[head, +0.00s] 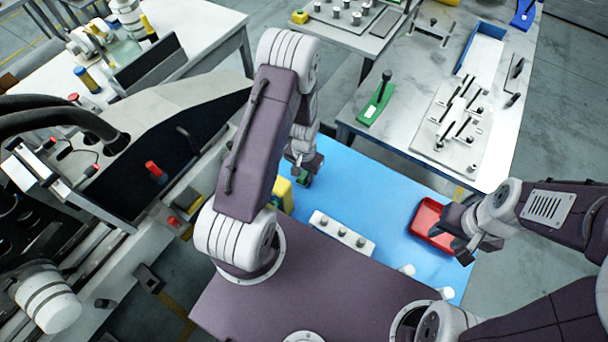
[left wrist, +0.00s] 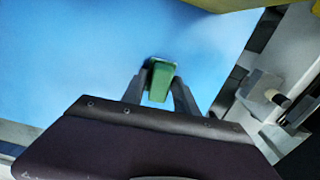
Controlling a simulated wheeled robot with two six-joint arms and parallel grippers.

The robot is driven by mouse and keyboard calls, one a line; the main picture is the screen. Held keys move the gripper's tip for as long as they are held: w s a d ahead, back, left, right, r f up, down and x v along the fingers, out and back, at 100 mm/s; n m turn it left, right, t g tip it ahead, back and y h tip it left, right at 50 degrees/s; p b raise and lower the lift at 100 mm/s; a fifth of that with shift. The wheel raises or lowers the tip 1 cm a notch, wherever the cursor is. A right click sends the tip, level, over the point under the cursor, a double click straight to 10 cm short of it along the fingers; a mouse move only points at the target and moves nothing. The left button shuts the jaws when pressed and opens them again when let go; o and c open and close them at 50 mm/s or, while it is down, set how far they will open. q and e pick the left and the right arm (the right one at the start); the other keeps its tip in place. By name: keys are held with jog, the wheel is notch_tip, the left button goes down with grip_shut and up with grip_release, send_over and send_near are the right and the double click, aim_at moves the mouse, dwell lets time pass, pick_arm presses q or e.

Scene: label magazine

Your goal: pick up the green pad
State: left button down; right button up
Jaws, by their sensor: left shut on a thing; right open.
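The green pad (left wrist: 160,80) is between the two fingers of my left gripper (left wrist: 161,92) in the left wrist view. The gripper is shut on it, with its near part hidden by the fingers and gripper body. In the head view my left gripper (head: 302,172) is over the left part of the blue surface (head: 365,185), and only a little of the pad shows below it. I cannot tell whether the pad touches the surface. My right gripper (head: 470,238) is open at the right edge, beside the red tray (head: 416,220).
A yellow block (head: 285,195) stands close to my left gripper. A white block with several knobs (head: 330,223) lies mid-surface. A machine with red-capped parts (head: 155,172) borders the left. A grey bench (head: 400,125) stands behind. The blue surface between the grippers is largely clear.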

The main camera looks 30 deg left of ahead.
aim_at(304, 173)
pick_arm(q)
notch_tip(304, 173, up, 4)
jog(key=shift+f+b, duration=0.25)
jog(key=shift+b, duration=0.05)
jog(key=s+d+r+b, duration=0.1)
jog(key=s+d+r, duration=0.2)
jog(key=d+r, duration=0.4)
jog(key=d, duration=0.4)
jog(key=shift+s+r, duration=0.2)
jog(key=shift+s, duration=0.05)
jog(key=shift+d, duration=0.1)
